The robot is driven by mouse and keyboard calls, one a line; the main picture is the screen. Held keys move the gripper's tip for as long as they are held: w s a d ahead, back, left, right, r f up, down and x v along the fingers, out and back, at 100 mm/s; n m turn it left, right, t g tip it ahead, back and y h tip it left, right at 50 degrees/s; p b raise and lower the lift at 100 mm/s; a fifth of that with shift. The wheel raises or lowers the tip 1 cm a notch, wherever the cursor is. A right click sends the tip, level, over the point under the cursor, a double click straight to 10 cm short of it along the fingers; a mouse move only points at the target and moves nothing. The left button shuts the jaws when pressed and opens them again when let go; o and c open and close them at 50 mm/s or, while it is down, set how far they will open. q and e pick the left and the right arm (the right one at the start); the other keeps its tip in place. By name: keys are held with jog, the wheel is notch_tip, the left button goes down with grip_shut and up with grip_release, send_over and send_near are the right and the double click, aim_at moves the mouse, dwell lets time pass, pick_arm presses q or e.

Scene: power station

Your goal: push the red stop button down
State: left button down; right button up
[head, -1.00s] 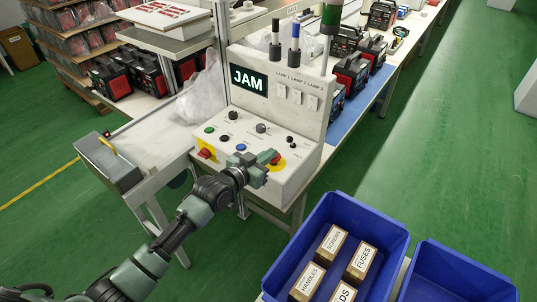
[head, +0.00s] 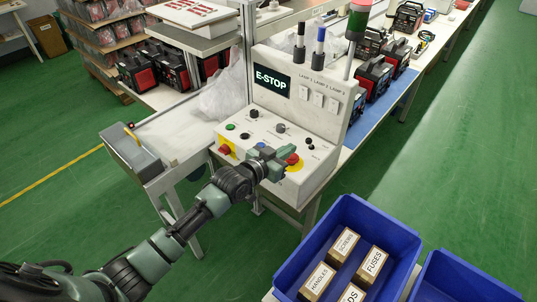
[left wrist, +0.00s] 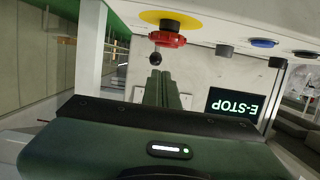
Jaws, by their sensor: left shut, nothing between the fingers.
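The red stop button (head: 291,159) sits on a round yellow plate (head: 297,167) at the right of the control box's sloping top. My left gripper (head: 285,152) is over the box top beside the button and partly covers the yellow plate. In the left wrist view, its shut, empty fingers (left wrist: 161,88) stand close to the red button (left wrist: 167,39), with a visible gap between. That view shows the panel upside down. The display (head: 271,82) on the control box reads E-STOP. My right gripper is not in view.
A red switch on a yellow plate (head: 227,151) and several small knobs share the box top. A blue bin (head: 398,228) with labelled boxes stands at the front right. A grey box (head: 131,147) stands at the left end of the bench.

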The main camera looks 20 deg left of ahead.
pick_arm(q)
jog(key=b+v, duration=0.1)
jog(key=v, duration=0.1)
jog(key=shift+s+a+b, duration=0.1)
jog(key=shift+s+b, duration=0.2)
jog(key=shift+b, duration=0.05)
jog(key=b+v, duration=0.1)
jog(key=v, duration=0.6)
jog(key=shift+s+r, duration=0.2)
jog(key=shift+r, duration=0.3)
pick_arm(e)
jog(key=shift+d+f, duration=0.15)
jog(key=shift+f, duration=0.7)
pick_arm(q)
jog(key=shift+a, duration=0.15)
